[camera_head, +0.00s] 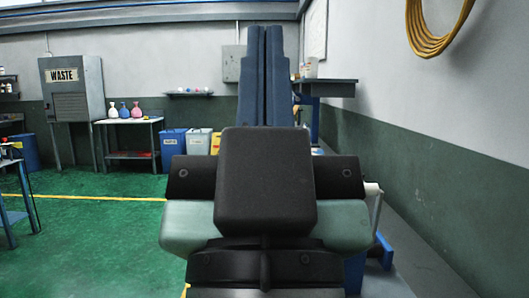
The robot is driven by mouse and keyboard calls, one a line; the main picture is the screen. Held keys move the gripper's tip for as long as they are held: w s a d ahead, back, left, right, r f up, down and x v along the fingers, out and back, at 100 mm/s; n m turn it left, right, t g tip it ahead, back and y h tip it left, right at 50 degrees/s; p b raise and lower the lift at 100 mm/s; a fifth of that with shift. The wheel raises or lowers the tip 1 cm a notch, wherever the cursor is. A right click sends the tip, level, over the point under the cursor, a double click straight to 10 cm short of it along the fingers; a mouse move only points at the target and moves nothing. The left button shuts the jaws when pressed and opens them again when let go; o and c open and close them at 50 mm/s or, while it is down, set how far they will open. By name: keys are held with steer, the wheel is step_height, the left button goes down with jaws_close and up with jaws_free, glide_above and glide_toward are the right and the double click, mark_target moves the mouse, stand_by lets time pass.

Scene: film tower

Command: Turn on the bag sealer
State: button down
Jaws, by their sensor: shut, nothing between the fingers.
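My gripper (266,45) is in the middle of the view, its two long blue fingers side by side, closed together with nothing between them. Behind them is the black body of my gripper, which blocks much of the middle of the view. I cannot make out the bag sealer for certain. A blue frame (381,253) with a white roll-like part (374,197) shows partly behind my arm at the right; I cannot tell whether it belongs to the sealer. No switch or button is visible.
A dark-topped bench (338,88) stands along the right wall. A grey waste cabinet (75,90), a side table (128,121) with spray bottles and a blue bin (172,145) stand at the back left. The green floor (110,235) is clear at left.

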step_height(320, 180, up, 22)
steer(key=p, duration=1.9)
steer(key=shift+f, duration=0.2)
